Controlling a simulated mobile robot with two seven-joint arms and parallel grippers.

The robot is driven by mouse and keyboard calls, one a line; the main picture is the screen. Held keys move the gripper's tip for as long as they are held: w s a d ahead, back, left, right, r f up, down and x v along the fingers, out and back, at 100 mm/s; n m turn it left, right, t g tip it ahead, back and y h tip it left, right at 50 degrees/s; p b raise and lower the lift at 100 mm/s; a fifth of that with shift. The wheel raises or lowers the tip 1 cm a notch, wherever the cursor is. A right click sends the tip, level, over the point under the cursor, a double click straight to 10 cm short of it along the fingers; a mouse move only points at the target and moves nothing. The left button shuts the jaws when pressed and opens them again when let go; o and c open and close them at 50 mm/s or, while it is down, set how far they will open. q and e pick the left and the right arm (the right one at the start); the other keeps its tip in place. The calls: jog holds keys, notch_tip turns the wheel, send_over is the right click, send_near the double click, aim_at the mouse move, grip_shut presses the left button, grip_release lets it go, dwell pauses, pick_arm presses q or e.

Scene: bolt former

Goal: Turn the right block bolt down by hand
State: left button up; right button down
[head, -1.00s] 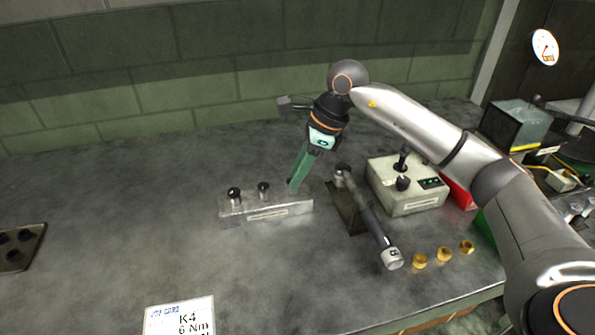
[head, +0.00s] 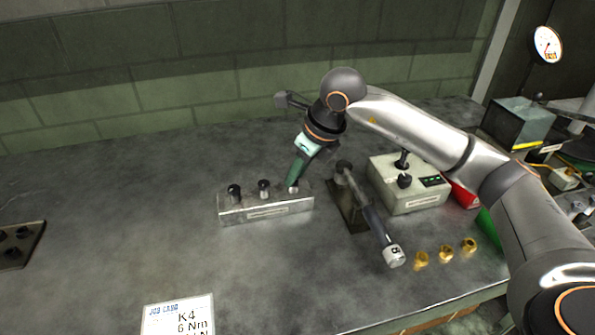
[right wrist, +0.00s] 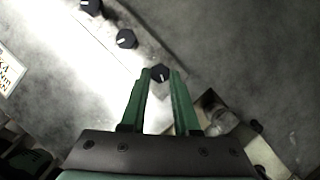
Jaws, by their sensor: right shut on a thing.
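The metal block (head: 266,210) lies on the bench with a row of black-capped bolts. The left bolt (head: 234,192) and the middle bolt (head: 264,187) stand free on it. My right gripper (head: 293,184) reaches down to the block's right end, its green fingers shut on the right block bolt. In the right wrist view the right bolt's black head (right wrist: 160,73), with a white mark, shows between the two fingertips. The lower part of that bolt is hidden. My left gripper is in no view.
A torque wrench (head: 372,218) lies on a dark stand right of the block. A job card (head: 180,317) lies in front. The bench's left middle is clear.

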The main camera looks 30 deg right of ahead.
dwell(0.4)
jog(key=c, duration=0.6)
grip_release()
jog(key=shift+c, duration=0.2)
jog(key=shift+r, duration=0.15)
jog(key=v, duration=1.2)
jog(key=shift+p, duration=0.4)
jog(key=shift+s+r, duration=0.1)
